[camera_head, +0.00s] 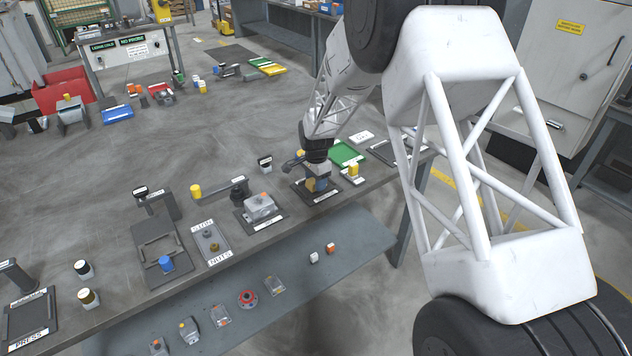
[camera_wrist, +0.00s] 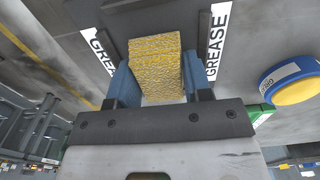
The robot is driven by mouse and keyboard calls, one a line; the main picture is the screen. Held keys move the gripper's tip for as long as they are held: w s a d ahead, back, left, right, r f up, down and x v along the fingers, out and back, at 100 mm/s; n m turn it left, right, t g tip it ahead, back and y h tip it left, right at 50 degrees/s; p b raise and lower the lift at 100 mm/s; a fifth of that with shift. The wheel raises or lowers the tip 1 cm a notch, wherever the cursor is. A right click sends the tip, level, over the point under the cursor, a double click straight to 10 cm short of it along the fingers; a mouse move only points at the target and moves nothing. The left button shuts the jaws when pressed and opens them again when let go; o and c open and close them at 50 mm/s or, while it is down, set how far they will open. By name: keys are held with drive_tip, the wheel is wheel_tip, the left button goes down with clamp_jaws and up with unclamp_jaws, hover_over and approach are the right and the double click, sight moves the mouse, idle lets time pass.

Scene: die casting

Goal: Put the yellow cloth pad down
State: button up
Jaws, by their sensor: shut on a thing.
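The yellow cloth pad (camera_wrist: 156,68) is a rough yellow block between the two blue fingers of my gripper (camera_wrist: 160,80) in the wrist view. My gripper is shut on it. In the head view, my gripper (camera_head: 318,183) is low over the dark grease station (camera_head: 328,194) near the front edge of the bench, and only a little yellow shows beside the blue fingers. In the wrist view, the dark plate with white GREASE labels (camera_wrist: 216,40) lies beyond the pad. I cannot tell whether the pad touches the plate.
A yellow-topped container (camera_head: 353,171) stands just right of my gripper, near a green tray (camera_head: 346,153). A grey block on a dark plate (camera_head: 260,206) is to the left. A lower shelf (camera_head: 350,240) runs below the front edge.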

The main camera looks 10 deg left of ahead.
drive_tip(key=shift+f, duration=0.3)
drive_tip(key=o, duration=0.7)
wheel_tip(320, 180, up, 12)
drive_tip(key=shift+r, duration=0.15)
idle(0.5)
idle(0.7)
